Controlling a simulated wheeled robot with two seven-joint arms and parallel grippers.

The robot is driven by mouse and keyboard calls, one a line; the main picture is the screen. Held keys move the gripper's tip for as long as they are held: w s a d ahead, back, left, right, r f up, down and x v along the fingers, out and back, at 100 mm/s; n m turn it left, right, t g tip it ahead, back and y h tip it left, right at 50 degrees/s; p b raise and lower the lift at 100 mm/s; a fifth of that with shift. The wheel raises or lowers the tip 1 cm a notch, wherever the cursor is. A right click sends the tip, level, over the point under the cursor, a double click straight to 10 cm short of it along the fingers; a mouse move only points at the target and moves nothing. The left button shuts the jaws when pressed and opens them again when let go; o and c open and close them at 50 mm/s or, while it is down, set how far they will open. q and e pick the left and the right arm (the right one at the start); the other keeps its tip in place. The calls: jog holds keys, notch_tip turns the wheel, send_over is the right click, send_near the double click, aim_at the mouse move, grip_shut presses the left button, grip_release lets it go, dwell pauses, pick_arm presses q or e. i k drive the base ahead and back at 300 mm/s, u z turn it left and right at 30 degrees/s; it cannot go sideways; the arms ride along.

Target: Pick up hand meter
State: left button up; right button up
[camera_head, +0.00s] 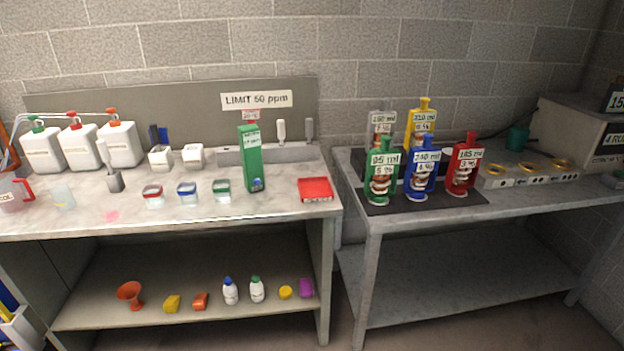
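No object is plainly marked as a hand meter, so I cannot tell for sure which one it is. A tall green upright unit (250,160) with a white label and a small dark blue patch low on its front stands on the left bench. A white handle-like piece in a grey block (114,180) stands further left on the same bench. A white upright piece (281,131) and a grey one (309,130) stand at the bench's back right. Neither of my grippers is in view.
The left bench (80,221) also holds white jugs (121,145), small lidded jars (187,193) and a red tray (315,188). A gap separates it from the grey right table (420,223), which holds labelled bottles (381,180). Small items line the lower shelf (110,316).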

aim_at(248, 135)
jog(key=u, duration=1.15)
jog(key=i, duration=1)
jog(key=u, duration=0.1)
